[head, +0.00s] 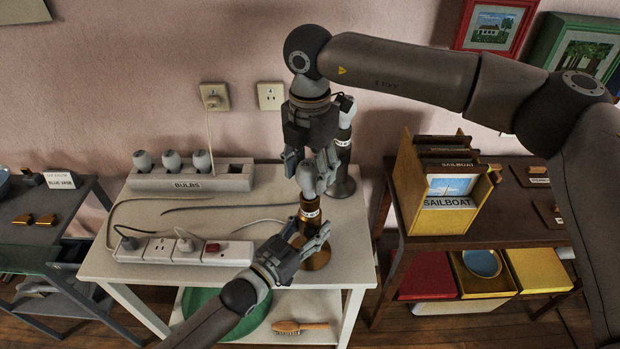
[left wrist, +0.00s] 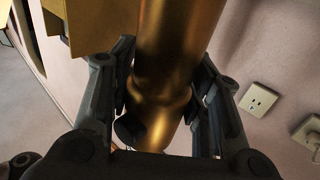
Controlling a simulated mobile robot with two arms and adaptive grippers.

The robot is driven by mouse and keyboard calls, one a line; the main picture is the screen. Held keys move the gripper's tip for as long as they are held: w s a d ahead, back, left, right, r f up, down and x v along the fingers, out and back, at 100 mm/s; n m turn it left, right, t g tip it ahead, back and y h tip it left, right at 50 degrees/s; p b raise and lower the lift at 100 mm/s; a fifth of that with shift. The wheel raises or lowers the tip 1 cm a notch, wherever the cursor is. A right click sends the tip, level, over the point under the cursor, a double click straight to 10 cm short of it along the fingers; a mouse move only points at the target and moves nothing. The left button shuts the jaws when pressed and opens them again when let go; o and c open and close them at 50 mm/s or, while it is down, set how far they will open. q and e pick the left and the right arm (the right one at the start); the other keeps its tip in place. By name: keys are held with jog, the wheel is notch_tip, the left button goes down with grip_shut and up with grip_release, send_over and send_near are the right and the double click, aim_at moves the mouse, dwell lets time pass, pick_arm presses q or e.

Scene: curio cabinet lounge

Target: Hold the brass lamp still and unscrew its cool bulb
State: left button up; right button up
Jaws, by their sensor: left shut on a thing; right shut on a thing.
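The brass lamp (head: 309,215) stands upright near the right front of the white table. My left gripper (head: 316,242) is shut around its stem from the front left. In the left wrist view the brass stem (left wrist: 170,85) passes between the fingers of my left gripper (left wrist: 168,105). A grey bulb (head: 308,181) sits at the top of the lamp. My right gripper (head: 311,166) reaches down from above and is shut on this bulb, partly hiding it. A small label on the lamp's neck is too small to read.
A darker second lamp (head: 343,155) with a bulb stands close behind. A rack marked BULBS (head: 225,178) holds three bulbs at the back left. A power strip (head: 220,254) with cables lies in front. A sailboat box (head: 410,185) stands on the brown table at right.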

jog(key=shift+c, duration=1.3)
jog(key=n, duration=0.7)
jog(key=shift+n, duration=0.4)
jog(key=n, duration=0.4)
jog(key=shift+n, duration=0.4)
jog(key=n, duration=0.3)
jog(key=shift+n, duration=0.3)
jog(key=n, duration=0.3)
jog(key=shift+n, duration=0.4)
jog(key=n, duration=0.3)
jog(key=shift+r+n, duration=0.1)
jog(key=shift+n, duration=0.2)
jog(key=n, duration=0.6)
